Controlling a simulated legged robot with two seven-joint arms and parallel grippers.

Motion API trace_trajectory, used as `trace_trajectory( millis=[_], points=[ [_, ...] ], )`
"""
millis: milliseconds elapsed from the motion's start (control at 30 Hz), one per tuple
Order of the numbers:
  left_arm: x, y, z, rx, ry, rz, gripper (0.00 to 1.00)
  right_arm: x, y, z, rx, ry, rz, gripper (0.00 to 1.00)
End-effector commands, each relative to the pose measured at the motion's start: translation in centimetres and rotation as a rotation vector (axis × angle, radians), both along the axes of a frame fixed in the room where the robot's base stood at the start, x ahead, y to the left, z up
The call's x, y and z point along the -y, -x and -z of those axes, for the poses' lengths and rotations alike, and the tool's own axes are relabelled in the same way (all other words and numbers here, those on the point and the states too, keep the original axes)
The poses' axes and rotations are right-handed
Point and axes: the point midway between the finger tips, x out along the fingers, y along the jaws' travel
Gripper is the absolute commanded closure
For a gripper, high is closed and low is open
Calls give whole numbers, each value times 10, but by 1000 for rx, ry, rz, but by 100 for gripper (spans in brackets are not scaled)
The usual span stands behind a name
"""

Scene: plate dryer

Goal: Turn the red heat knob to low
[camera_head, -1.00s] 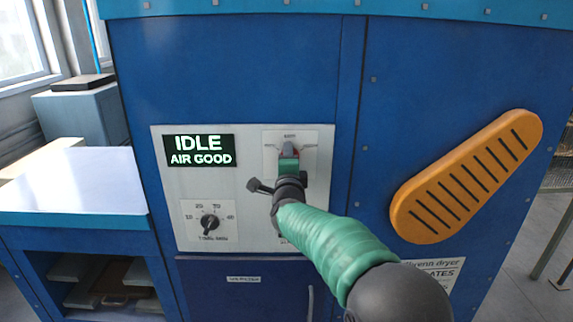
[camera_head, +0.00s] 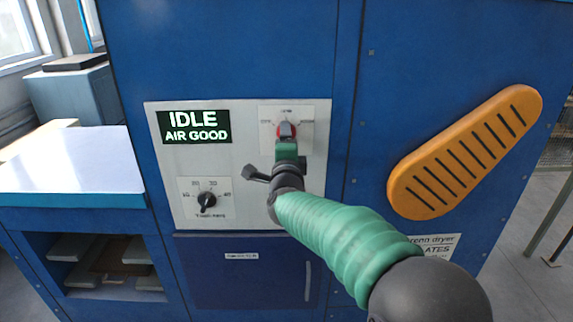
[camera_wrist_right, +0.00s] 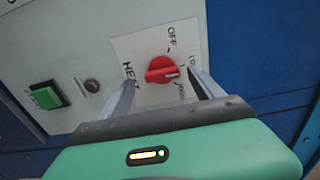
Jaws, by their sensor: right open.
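The red heat knob (camera_wrist_right: 162,70) is on a white plate marked OFF, LOW, HIGH and HEAT in the right wrist view. Its white mark points right, toward the LOW and HIGH side; I cannot tell exactly which label it meets. In the head view the knob (camera_head: 306,131) is mostly hidden behind my right gripper (camera_head: 287,128). In the wrist view my right gripper (camera_wrist_right: 161,77) is open, with one finger on each side of the knob. I see no clear contact. My left gripper is not in view.
The grey panel (camera_head: 240,190) has a display (camera_head: 194,126) reading IDLE, AIR GOOD and a black timer dial (camera_head: 207,201). A green button (camera_wrist_right: 46,95) is beside the heat plate. An orange slotted piece (camera_head: 465,150) sticks out at right. A white-topped bench (camera_head: 70,165) is at left.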

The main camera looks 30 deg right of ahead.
Motion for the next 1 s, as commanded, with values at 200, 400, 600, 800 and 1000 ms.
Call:
trace_trajectory(
  millis=[200,400,600,800,1000],
  points=[
    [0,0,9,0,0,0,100,-34,57,1,2,-1,-2,24],
    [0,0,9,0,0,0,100,-56,92,1,1,-1,0,24],
    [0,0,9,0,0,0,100,-62,103,2,-1,-1,2,24],
    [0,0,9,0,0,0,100,-62,103,2,-2,-1,2,24],
    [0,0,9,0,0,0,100,-62,102,3,-8,3,-3,24]
  ],
)
